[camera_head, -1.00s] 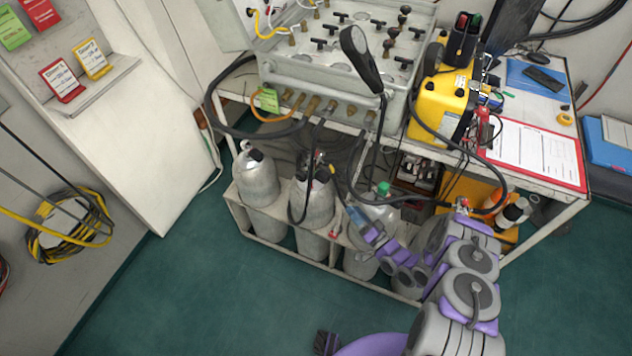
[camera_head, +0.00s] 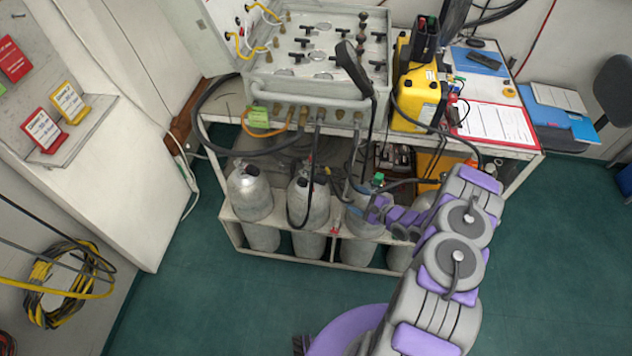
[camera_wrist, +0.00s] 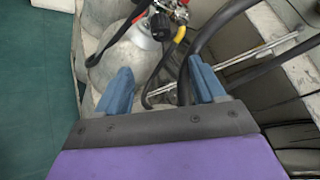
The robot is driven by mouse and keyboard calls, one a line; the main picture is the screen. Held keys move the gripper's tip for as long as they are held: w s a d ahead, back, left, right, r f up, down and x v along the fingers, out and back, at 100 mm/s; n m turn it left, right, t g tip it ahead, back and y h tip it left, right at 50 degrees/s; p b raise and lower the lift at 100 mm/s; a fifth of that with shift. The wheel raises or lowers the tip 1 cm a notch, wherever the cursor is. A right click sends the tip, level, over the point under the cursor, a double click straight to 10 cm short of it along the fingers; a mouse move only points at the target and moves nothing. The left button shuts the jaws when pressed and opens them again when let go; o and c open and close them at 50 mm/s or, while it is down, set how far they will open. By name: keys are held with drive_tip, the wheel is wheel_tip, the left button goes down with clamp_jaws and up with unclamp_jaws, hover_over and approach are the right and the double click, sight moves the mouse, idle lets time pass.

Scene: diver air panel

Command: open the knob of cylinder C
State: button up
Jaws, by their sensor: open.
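Several grey gas cylinders stand in a white rack; I can read no letters on them, so I cannot tell which is C. The left cylinder (camera_head: 250,196) has a bare valve top. The middle cylinder (camera_head: 309,204) has a dark hose and some red at its valve. The cylinder to its right (camera_head: 360,224) has a green knob (camera_head: 378,178) and is partly behind my arm. My gripper (camera_head: 352,187) is open and empty beside that cylinder's top. In the wrist view, a black knob (camera_wrist: 161,27) on a cylinder valve lies beyond my open blue fingers (camera_wrist: 163,88), apart from them.
The rack (camera_head: 285,257) stands under a bench with a grey air panel (camera_head: 318,65) and a yellow case (camera_head: 418,93). Black hoses (camera_wrist: 240,72) hang close around my gripper. The green floor (camera_head: 200,305) in front is clear.

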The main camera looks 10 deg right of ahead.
sight(326, 182)
drive_tip(key=b+x, duration=0.2)
drive_tip(key=x, duration=1.3)
drive_tip(key=shift+d+f+b, duration=0.1)
drive_tip(key=shift+b, duration=0.25)
drive_tip(key=shift+w+f, duration=0.15)
drive_tip(key=shift+w, duration=0.4)
drive_tip(key=shift+a, duration=0.5)
drive_tip(key=shift+d, duration=0.2)
drive_tip(key=c, duration=1)
